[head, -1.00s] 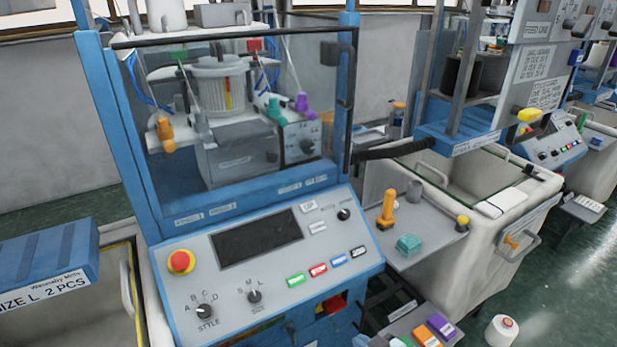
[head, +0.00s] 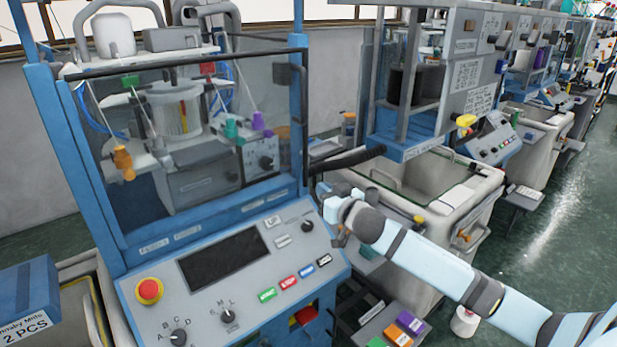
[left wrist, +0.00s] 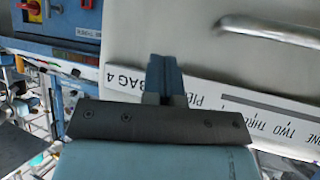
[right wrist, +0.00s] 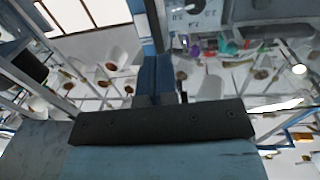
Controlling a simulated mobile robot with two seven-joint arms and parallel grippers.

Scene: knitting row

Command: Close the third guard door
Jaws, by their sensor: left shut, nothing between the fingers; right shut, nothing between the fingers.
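A guard door (head: 225,140), a clear panel with a black top bar and a black handle (head: 290,75) at its right, fronts the nearest blue machine in the head view. It spans the blue frame; I cannot tell whether it is fully shut. My right gripper (head: 326,192) is right of the control panel, below and right of the handle, apart from it. Its fingers (right wrist: 158,78) are together and empty in the right wrist view. My left gripper is outside the head view. In the left wrist view its fingers (left wrist: 163,78) are together and empty, before a white labelled bin (left wrist: 215,60).
The control panel (head: 235,265) has a red stop button (head: 149,291) and several coloured keys. A black hose (head: 348,158) runs between the machines. A second machine (head: 420,140) and an open bin (head: 440,205) stand to the right. Green floor (head: 555,235) is clear farther right.

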